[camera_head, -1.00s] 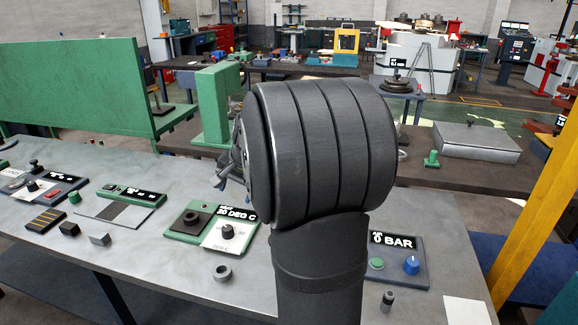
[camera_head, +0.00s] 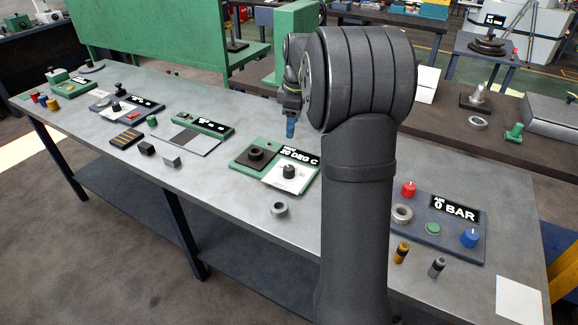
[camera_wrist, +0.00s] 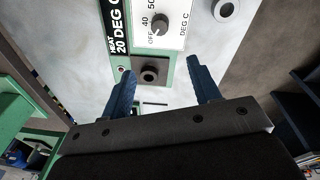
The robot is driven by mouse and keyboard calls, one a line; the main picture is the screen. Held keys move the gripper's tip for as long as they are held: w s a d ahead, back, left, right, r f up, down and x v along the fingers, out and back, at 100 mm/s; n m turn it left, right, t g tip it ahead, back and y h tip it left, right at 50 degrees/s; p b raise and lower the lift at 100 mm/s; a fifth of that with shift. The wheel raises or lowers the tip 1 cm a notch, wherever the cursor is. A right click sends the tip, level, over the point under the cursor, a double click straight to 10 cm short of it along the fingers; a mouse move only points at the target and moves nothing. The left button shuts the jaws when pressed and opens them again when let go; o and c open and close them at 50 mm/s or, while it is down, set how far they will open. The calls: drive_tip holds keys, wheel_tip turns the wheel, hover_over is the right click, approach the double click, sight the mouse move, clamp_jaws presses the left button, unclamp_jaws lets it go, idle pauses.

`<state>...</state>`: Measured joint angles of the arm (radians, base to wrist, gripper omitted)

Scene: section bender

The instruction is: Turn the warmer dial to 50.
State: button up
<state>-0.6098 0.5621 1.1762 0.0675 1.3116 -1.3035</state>
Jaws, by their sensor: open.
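The warmer is a green panel (camera_head: 240,166) with a black display reading 20 DEG C (camera_head: 298,156). Its dial is a dark knob (camera_head: 289,171) on a white plate. In the wrist view the dial knob (camera_wrist: 160,25) is at the top, with OFF, 40 and 50 visible beside it; its exact pointer direction is too small to tell. A black square block with a round opening (camera_head: 256,158) sits beside the dial. My gripper (camera_head: 290,129) points down above the panel, blue fingers apart and empty. In the wrist view the gripper (camera_wrist: 160,67) has its fingers either side of the block opening.
A grey ring (camera_head: 279,209) lies in front of the warmer. An air panel (camera_head: 432,228) with red, green and blue controls is to the right. Other small panels and blocks stand to the left. A green upright machine (camera_head: 297,40) is behind.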

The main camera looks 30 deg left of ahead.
sight(289, 168)
drive_tip(key=f+n, duration=0.2)
drive_tip(key=f, duration=0.4)
drive_tip(key=a+f+n, duration=0.1)
drive_tip(key=f+n, duration=0.2)
drive_tip(key=f, duration=0.2)
drive_tip(key=f+n+h, duration=0.1)
drive_tip(key=f+n, duration=0.2)
drive_tip(key=f, duration=0.3)
drive_tip(key=shift+w+a+f, duration=0.3)
drive_tip(key=shift+w+a, duration=0.05)
drive_tip(key=shift+w, duration=0.05)
drive_tip(key=c, duration=1)
